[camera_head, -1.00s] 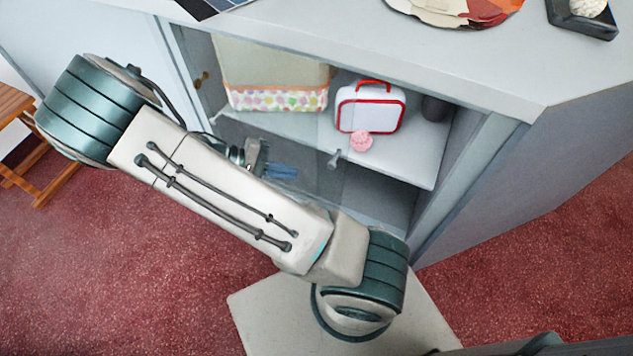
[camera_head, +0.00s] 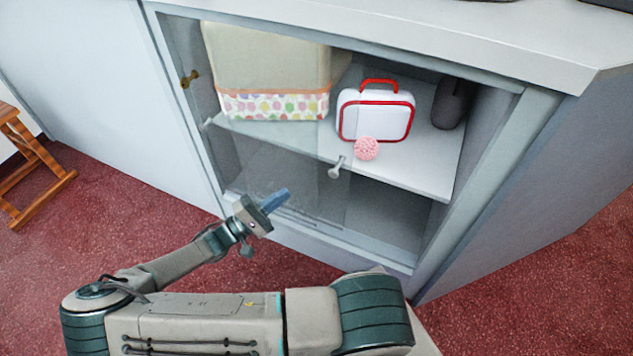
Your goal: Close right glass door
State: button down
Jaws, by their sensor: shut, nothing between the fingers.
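A clear glass pane (camera_head: 290,175) covers the left part of the cabinet opening. A grey knob handle (camera_head: 337,168) sits near the pane's right edge. I cannot tell whether this is one pane or two overlapping. The right part of the opening shows no glass in front of it. My gripper (camera_head: 276,200), with blue fingers, is shut and empty. It is in front of the lower part of the pane, below and left of the handle and apart from it. I cannot tell whether the fingertips touch the glass.
The cabinet (camera_head: 560,110) holds a fabric bin (camera_head: 265,65), a white case with red trim (camera_head: 376,116), a pink ball (camera_head: 366,148) and a dark cylinder (camera_head: 452,103) on its shelf (camera_head: 435,170). A small brass fitting (camera_head: 190,78) is at left. A wooden stool (camera_head: 30,150) stands on the red carpet.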

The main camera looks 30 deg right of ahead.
jog(key=s+d+r+b, duration=0.2)
jog(key=d+r, duration=0.2)
jog(key=d, duration=0.5)
jog(key=shift+d+b, duration=0.25)
jog(key=shift+b, duration=0.05)
